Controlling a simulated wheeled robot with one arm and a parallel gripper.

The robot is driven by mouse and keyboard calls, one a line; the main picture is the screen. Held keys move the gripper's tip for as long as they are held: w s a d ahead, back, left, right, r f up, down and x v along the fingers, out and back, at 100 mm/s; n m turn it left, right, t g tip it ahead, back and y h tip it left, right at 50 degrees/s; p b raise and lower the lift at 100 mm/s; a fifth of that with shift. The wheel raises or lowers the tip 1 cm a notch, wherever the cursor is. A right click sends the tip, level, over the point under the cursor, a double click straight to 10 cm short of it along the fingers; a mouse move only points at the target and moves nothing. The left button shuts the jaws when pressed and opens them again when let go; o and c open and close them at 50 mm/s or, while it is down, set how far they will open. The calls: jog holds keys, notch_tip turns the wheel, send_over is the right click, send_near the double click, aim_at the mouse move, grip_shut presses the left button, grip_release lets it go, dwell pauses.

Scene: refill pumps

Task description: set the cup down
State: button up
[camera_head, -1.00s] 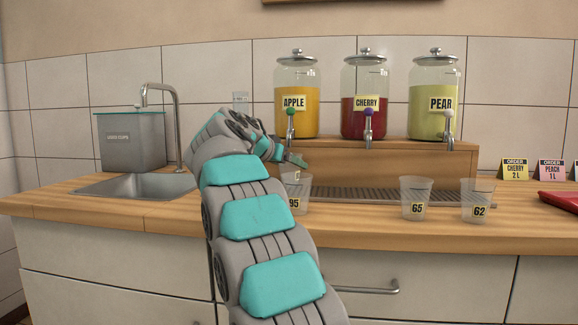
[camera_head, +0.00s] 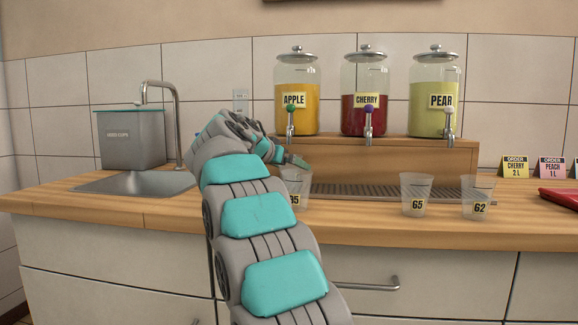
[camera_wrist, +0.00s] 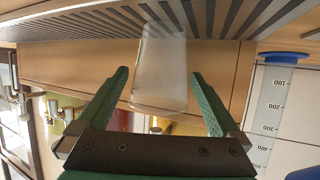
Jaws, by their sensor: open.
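The clear plastic cup labelled 95 (camera_head: 297,188) stands upright on the wooden counter in front of the drip grate, its left side hidden by my arm. It looks empty. My gripper (camera_head: 297,161) is just above and behind this cup in the head view, mostly hidden by my own arm. In the wrist view my gripper (camera_wrist: 160,78) is open, its two green fingers apart with the clear cup (camera_wrist: 160,85) between and beyond them. A gap shows on each side of the cup there.
Cups 65 (camera_head: 416,195) and 62 (camera_head: 478,198) stand to the right on the counter. Behind are the drip grate (camera_head: 385,192) and the apple (camera_head: 297,95), cherry (camera_head: 365,95) and pear (camera_head: 436,95) dispensers. A sink (camera_head: 140,183) is at left.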

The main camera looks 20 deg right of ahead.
jog(key=shift+r, duration=0.15)
jog(key=shift+s+a+r+p, duration=0.1)
jog(key=shift+r+p, duration=0.05)
jog(key=shift+p, duration=0.15)
jog(key=b+v, duration=0.1)
jog(key=v, duration=1)
jog(key=shift+s+a, duration=0.2)
jog(key=shift+a, duration=0.05)
